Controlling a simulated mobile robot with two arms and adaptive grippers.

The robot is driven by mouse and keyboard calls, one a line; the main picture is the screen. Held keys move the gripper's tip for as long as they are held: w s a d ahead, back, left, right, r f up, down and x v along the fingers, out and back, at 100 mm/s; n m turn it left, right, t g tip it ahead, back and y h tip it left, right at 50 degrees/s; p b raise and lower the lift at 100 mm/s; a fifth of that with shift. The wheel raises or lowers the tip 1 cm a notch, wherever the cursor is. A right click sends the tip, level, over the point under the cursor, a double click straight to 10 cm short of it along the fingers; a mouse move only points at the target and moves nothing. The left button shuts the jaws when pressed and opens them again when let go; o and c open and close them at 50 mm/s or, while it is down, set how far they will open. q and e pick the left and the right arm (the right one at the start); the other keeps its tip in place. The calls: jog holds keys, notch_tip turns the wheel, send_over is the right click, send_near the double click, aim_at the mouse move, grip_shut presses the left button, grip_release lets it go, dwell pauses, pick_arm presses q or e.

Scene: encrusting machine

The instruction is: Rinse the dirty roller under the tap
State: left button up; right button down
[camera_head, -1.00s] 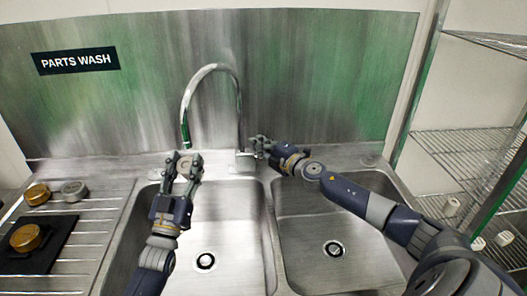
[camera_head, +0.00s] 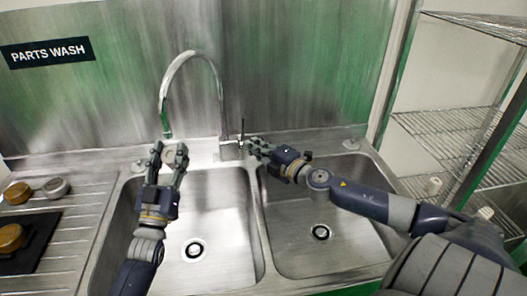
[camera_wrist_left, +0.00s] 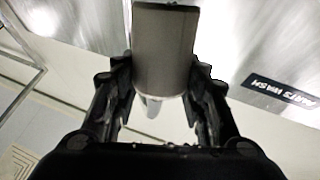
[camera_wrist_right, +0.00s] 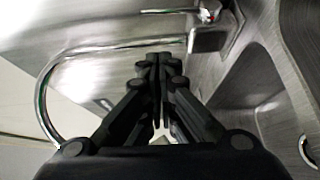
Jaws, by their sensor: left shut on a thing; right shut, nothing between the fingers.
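My left gripper (camera_head: 171,155) is shut on a grey-brown roller (camera_wrist_left: 165,45), held over the left basin just below the tap's spout. The roller also shows between the fingertips in the head view (camera_head: 174,154). The tap (camera_head: 190,58) is a tall chrome gooseneck behind the basins; no clear water stream shows. Its lever (camera_head: 242,130) stands upright at the base. My right gripper (camera_head: 255,146) is shut and empty, just right of the tap base; it also shows in the right wrist view (camera_wrist_right: 158,65). Whether it touches the tap cannot be told.
The left basin (camera_head: 205,215) and right basin (camera_head: 310,205) look empty. On the left drainboard (camera_head: 75,205) are a brass-coloured part (camera_head: 18,192), a grey one (camera_head: 56,187) and another brass-coloured one (camera_head: 12,238) on a black mat (camera_head: 38,245). Wire shelves (camera_head: 440,130) stand right.

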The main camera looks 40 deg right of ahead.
jog(key=shift+s, duration=1.8)
